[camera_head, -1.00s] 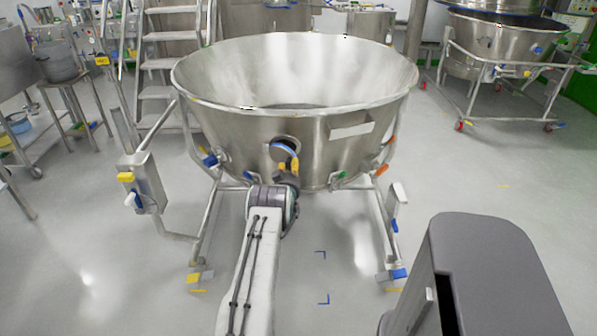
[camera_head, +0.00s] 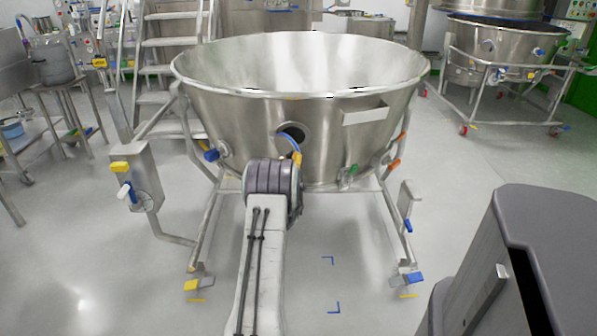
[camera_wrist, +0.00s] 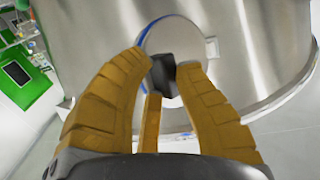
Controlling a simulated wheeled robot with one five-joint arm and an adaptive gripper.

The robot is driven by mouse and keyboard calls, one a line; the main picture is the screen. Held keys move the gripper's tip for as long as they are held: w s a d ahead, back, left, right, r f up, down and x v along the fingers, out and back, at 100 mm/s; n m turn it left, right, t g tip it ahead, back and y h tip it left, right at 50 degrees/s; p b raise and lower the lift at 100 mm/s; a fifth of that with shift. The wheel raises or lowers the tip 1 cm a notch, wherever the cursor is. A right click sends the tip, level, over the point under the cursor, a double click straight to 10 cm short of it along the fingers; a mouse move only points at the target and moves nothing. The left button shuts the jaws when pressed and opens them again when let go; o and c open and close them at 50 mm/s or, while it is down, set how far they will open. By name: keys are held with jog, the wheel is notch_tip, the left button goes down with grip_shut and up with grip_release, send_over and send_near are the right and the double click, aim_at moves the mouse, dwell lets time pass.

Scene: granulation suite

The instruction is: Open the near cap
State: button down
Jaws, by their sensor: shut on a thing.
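The near cap (camera_wrist: 184,36) is a round grey disc with a blue edge and a black knob (camera_wrist: 162,72) in the wrist view. In the head view, its blue edge (camera_head: 291,142) stands in front of a dark round opening (camera_head: 293,131) in the steel vessel's wall (camera_head: 230,125). The cap looks swung out from this opening, at least partly. My gripper (camera_wrist: 163,67) has its yellow-brown fingers shut on the knob. In the head view my gripper (camera_head: 297,157) is mostly hidden behind my arm.
The vessel stands on a tubular wheeled frame (camera_head: 205,235). A valve box (camera_head: 135,172) stands at its left. A stair (camera_head: 172,55) is behind on the left. Another vessel (camera_head: 495,45) stands far right. The floor in front is mostly clear.

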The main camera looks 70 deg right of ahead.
jog(key=shift+w+a+r+b, duration=0.3)
jog(key=shift+w+r+b, duration=0.4)
jog(key=shift+b, duration=0.4)
jog(key=c, duration=0.9)
grip_release()
jog(key=shift+w+d+f, duration=0.1)
jog(key=shift+w+f, duration=0.05)
jog(key=shift+c, duration=0.2)
jog(key=s+f+v, duration=0.1)
jog(key=v, duration=1.1)
jog(key=shift+f, duration=0.3)
